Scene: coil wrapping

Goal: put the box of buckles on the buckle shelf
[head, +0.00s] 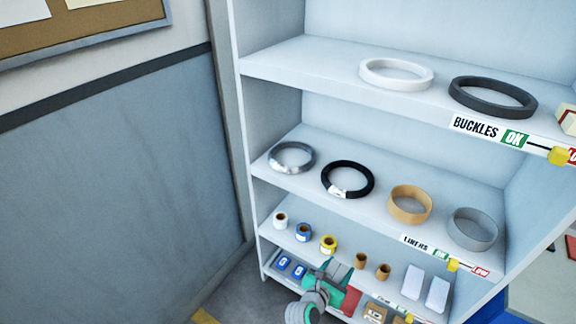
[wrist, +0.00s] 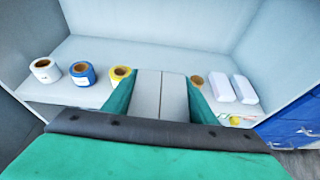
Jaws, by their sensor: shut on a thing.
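My gripper (head: 335,270) is low in the head view, in front of the lower shelves. In the wrist view its green fingers (wrist: 160,97) stand either side of a pale grey box (wrist: 147,92) with a seam down its middle, and are shut on it. I take this as the box of buckles, but no label on it shows. The buckle shelf (head: 330,58) is the upper one, with a BUCKLES label (head: 476,127). It is well above my gripper and holds a white ring (head: 395,74), a dark ring (head: 492,97) and a cream and red box at the right edge (head: 567,119).
The LINERS shelf (head: 300,190) below holds several rings. Under it a shelf carries tape rolls (head: 303,232), brown rolls and white boxes (head: 412,281). A grey wall (head: 110,170) stands left of the rack. The buckle shelf's left part is bare.

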